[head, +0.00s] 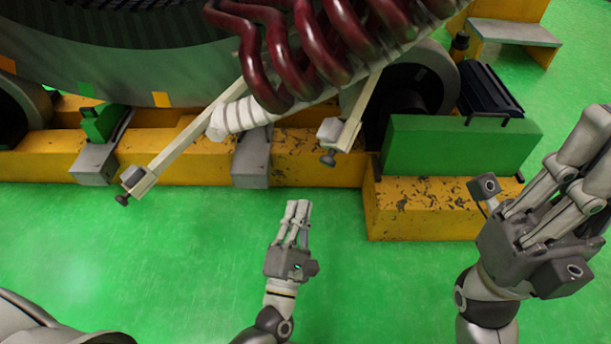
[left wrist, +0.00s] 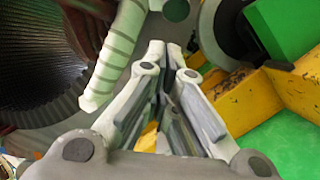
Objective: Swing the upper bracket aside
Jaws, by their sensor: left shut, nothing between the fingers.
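Two pale bracket arms hang below the dark red coils (head: 290,45). The longer left bracket (head: 185,138) slants down to a grey block and a dark knob. The shorter right bracket (head: 358,112) ends in a similar block and knob. I cannot tell which one is the upper bracket. My left gripper (head: 298,206) is shut and empty, below the brackets and apart from them in the head view. In the left wrist view its fingers (left wrist: 174,50) lie close together. My right gripper (head: 598,150) is at the right, its fingers pointing up and right.
A white-wrapped bar (head: 240,117) runs under the coils and also shows in the left wrist view (left wrist: 122,50). A worn yellow base (head: 310,172) and a green box (head: 450,145) stand behind my grippers. The green floor (head: 130,250) is clear.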

